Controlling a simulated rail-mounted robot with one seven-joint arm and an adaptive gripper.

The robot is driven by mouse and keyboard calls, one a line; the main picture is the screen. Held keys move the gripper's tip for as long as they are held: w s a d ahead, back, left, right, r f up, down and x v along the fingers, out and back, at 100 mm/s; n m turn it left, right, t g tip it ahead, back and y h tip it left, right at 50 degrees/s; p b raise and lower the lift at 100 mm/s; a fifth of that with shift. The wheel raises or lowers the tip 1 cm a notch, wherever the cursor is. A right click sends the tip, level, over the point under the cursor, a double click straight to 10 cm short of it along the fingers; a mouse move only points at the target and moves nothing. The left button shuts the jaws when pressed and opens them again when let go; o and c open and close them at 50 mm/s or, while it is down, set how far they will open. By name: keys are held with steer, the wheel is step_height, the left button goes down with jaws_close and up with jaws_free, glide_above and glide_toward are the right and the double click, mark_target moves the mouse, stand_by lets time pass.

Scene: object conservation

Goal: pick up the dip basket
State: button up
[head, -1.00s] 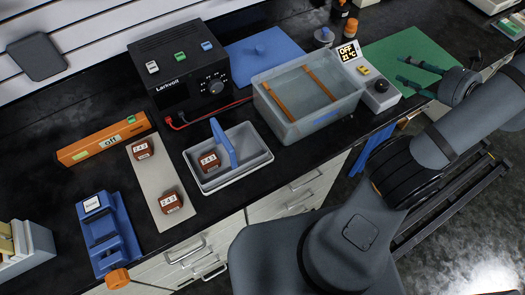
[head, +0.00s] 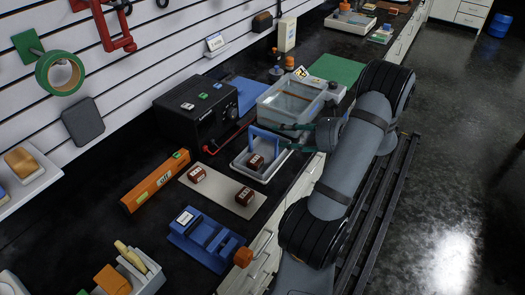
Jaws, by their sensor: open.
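The dip basket appears to be the pale grey tray (head: 240,164) with a raised blue handle (head: 264,133). It stands on the black bench in the head view. A dark red-brown block (head: 256,161) with a white label sits in it. My gripper (head: 284,137) reaches in from the right, with its dark green fingers spread apart at the right end of the blue handle. Whether the fingers touch or straddle the handle cannot be told. The gripper hides part of the basket's right side.
A clear water tank (head: 290,100) stands just behind the basket. A black power supply (head: 197,112) with a red lead stands behind left. A grey plate (head: 215,190) with two brown blocks lies in front left, near a blue fixture (head: 205,238) and an orange level-like bar (head: 155,180).

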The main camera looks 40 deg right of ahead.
mark_target(266, 134)
steer(key=p+x, duration=0.1)
steer(key=x, duration=0.4)
steer(key=shift+f, duration=0.1)
steer(key=shift+w+a+f+p, duration=0.1)
steer(key=shift+w+a+p, duration=0.15)
steer(key=shift+w+p, duration=0.25)
steer(key=p+x, duration=0.1)
steer(key=x, duration=0.3)
steer(key=shift+w+d+f+p, duration=0.1)
steer(key=shift+f+p, duration=0.2)
steer(key=shift+p, duration=0.05)
jaws_close()
steer(key=shift+r, duration=0.1)
